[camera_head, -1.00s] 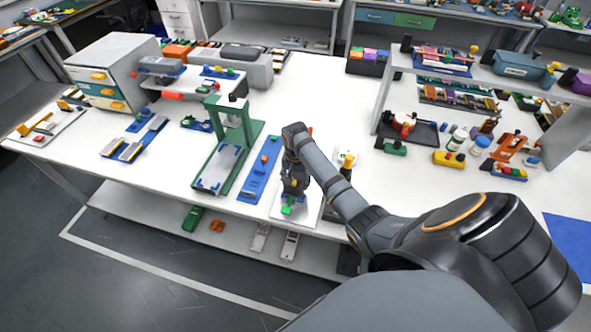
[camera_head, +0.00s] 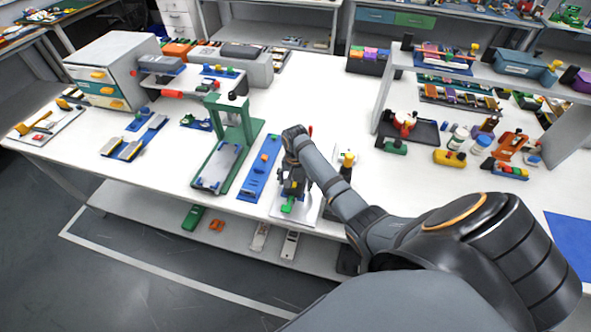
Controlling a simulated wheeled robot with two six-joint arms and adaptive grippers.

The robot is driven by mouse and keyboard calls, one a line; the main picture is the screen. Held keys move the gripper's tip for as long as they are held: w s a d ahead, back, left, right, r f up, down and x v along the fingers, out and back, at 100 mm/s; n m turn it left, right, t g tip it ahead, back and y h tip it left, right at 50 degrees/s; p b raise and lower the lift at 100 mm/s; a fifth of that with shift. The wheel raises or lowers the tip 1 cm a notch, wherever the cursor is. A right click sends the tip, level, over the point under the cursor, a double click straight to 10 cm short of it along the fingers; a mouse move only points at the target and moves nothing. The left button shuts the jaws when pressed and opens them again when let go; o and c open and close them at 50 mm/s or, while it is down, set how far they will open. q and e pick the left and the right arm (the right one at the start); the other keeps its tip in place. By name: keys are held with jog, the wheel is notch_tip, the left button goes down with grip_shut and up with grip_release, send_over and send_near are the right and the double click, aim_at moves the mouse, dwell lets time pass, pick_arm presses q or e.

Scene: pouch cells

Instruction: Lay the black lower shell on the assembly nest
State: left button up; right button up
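My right gripper (camera_head: 292,186) points down over a pale plate (camera_head: 308,212) near the table's front edge. Dark shapes crowd around its fingertips, and I cannot tell whether it is open or shut. I cannot make out a separate black lower shell there; the gripper and wrist hide much of the plate. A green block (camera_head: 287,206) shows at the plate's front, just below the gripper. This plate may be the assembly nest, but I cannot be sure. My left gripper is not in view.
A blue strip (camera_head: 259,170) with small knobs lies left of the plate, then a green press frame (camera_head: 233,125). A yellow-topped post (camera_head: 347,160) stands close to the right of my arm. A red holder (camera_head: 405,125) on a black tray is farther right. Open white tabletop lies behind.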

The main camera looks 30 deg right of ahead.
notch_tip(320, 180, up, 12)
dwell(0.6)
dwell(0.9)
